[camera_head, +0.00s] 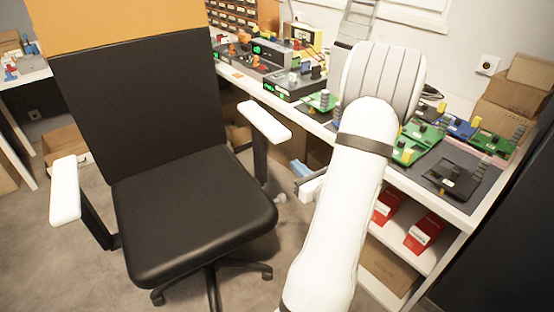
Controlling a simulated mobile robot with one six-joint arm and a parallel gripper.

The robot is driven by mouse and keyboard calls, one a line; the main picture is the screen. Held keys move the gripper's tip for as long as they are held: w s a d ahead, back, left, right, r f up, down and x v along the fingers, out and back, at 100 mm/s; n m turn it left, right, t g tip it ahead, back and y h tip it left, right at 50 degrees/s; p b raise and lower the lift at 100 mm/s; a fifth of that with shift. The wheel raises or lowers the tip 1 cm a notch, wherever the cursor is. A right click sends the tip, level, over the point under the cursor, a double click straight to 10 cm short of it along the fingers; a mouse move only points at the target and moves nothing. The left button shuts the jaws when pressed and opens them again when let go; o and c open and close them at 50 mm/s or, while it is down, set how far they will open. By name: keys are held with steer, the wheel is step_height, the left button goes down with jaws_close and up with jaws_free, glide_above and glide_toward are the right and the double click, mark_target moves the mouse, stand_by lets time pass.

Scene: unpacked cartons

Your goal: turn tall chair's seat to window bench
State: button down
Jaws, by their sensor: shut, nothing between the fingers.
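The tall chair (190,205) stands at the left on its wheeled base. It has a black seat, a high black backrest (140,100) and white-topped armrests. Its seat front points toward me and slightly right, with the backrest away from me. The bench (462,216) runs along the wall behind and right of the chair, below what looks like a window frame (415,8). My gripper (298,184) shows only partly, behind my white arm. It is shut and empty, right of the chair's right-hand armrest (264,121), apparently apart from it.
The bench carries electronic boxes (295,84) and green circuit boards (495,144). Red boxes (424,232) stand on its lower shelf. Cardboard cartons (512,100) are stacked at the right. Grey floor is clear around the chair's front.

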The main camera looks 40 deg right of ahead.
mark_target(275, 144)
steer(key=w, duration=0.6)
steer(key=w+d, duration=0.1)
steer(key=w, duration=0.2)
steer(key=shift+w, duration=0.3)
